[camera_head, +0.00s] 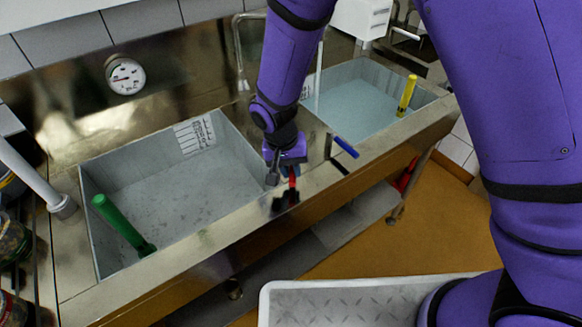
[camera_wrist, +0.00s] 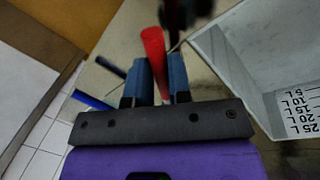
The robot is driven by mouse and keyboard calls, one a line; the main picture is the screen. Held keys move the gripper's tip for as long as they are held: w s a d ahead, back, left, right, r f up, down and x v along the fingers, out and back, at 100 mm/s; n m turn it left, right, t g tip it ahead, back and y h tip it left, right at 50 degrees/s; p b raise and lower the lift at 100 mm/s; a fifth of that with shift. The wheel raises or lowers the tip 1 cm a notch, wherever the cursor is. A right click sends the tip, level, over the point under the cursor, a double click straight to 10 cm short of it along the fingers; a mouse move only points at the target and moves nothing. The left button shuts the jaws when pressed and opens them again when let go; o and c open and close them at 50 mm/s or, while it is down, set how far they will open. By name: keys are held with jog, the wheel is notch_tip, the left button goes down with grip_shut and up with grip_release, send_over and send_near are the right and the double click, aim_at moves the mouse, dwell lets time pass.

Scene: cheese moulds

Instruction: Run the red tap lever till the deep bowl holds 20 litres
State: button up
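The red tap lever (camera_head: 292,178) stands upright at the front edge of the steel counter, between the two bowls. In the wrist view the red lever (camera_wrist: 154,50) runs between the two blue-grey fingers of my gripper (camera_wrist: 160,75). They look close to it on both sides, but I cannot tell whether they press on it. In the head view my gripper (camera_head: 275,168) is right beside the lever. The left bowl (camera_head: 120,172) has a litre scale (camera_head: 195,134) on its back wall and a green standpipe (camera_head: 122,225). Its water level is not clear.
The right bowl (camera_head: 425,98) has bluish water and a yellow standpipe (camera_head: 407,95). A blue lever (camera_head: 345,147) sits right of the red one. A round dial (camera_head: 125,75) is on the back wall.

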grip_shut()
jog(key=shift+d, duration=0.1)
jog(key=d+n, duration=0.1)
jog(key=n, duration=0.1)
jog(key=d+n, duration=0.1)
jog(key=n, duration=0.1)
jog(key=shift+w+d+t, duration=0.1)
jog(key=shift+d+t, duration=0.1)
jog(key=shift+t, duration=0.1)
jog(key=shift+w+d+n+t, duration=0.2)
jog(key=shift+d+n, duration=0.25)
jog(key=shift+n, duration=0.35)
jog(key=shift+w+d+n+t, duration=0.1)
jog(key=shift+w+d+n, duration=0.15)
jog(key=shift+d+n, duration=0.4)
jog(key=shift+a+n, duration=0.15)
jog(key=shift+n, duration=0.1)
jog(key=o, duration=0.6)
grip_release()
jog(key=shift+r, duration=0.15)
jog(key=v, duration=1)
jog(key=shift+r, duration=0.25)
